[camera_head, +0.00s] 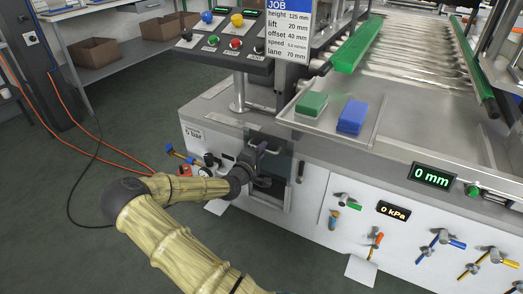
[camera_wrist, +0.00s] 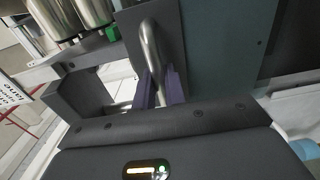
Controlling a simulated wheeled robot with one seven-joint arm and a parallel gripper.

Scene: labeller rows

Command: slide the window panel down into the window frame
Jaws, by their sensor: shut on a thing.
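The window panel (camera_head: 282,160) is a smoky, see-through sheet on the front of the machine. In the wrist view the window panel (camera_wrist: 228,45) shows as a grey-teal sheet with a dark plate and a curved metal handle (camera_wrist: 150,42). My gripper (camera_head: 262,165) is at the panel, and its purple-padded fingers in the wrist view (camera_wrist: 160,90) are shut on the handle. The window frame (camera_head: 288,196) surrounds a dark opening in the white front, partly hidden by my gripper. The panel overlaps its upper part; whether its edges sit in the frame is unclear.
Several small valves (camera_head: 375,240) with coloured handles line the white front to the right. A tray (camera_head: 345,138) above holds a green block and a blue block. A control box (camera_head: 225,45) stands above left. Orange hoses cross the floor at left.

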